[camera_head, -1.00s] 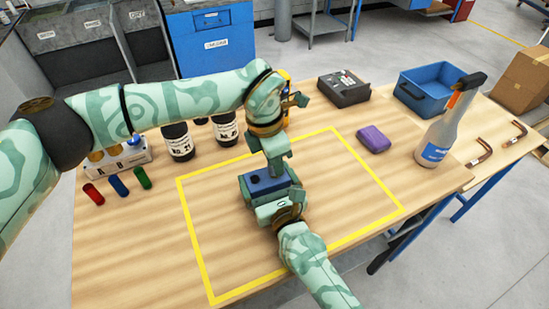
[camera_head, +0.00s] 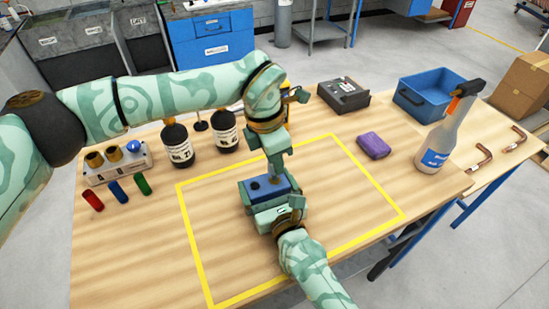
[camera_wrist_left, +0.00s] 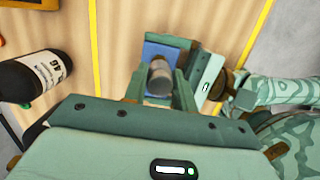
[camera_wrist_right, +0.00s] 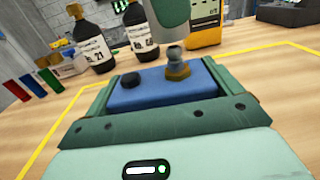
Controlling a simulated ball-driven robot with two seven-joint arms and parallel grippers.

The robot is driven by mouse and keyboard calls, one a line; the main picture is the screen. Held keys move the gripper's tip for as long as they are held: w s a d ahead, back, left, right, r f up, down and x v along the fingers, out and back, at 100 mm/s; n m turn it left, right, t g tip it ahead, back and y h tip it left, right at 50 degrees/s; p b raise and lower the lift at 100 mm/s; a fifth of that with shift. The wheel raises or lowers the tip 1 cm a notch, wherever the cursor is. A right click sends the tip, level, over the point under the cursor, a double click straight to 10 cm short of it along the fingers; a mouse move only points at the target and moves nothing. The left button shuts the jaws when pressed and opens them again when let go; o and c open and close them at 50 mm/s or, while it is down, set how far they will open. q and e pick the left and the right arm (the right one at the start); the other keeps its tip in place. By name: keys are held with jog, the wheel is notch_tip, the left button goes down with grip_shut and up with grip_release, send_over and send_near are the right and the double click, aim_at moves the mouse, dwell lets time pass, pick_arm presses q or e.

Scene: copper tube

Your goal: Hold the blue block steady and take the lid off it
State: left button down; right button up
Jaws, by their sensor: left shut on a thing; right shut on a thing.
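The blue block (camera_head: 263,188) sits inside the yellow outline and also shows in the right wrist view (camera_wrist_right: 150,98). My right gripper (camera_head: 270,202) is shut across the block from the near side. A dark round spot and a brass fitting with a grey tip (camera_wrist_right: 177,64) are on the block's top. My left gripper (camera_head: 277,163) reaches down from above and is shut on the lid, a grey cylinder (camera_wrist_left: 160,78). In the right wrist view the lid (camera_wrist_right: 170,14) appears just above the fitting's tip, with a small gap.
Black bottles (camera_head: 177,145) and a socket stand (camera_head: 117,163) are at the back left, with red, blue and green cylinders in front. The outlined area's right side is clear.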

pick_arm(q)
notch_tip(320, 180, up, 3)
jog(key=shift+r, duration=0.2)
pick_arm(e)
jog(key=o, duration=1.1)
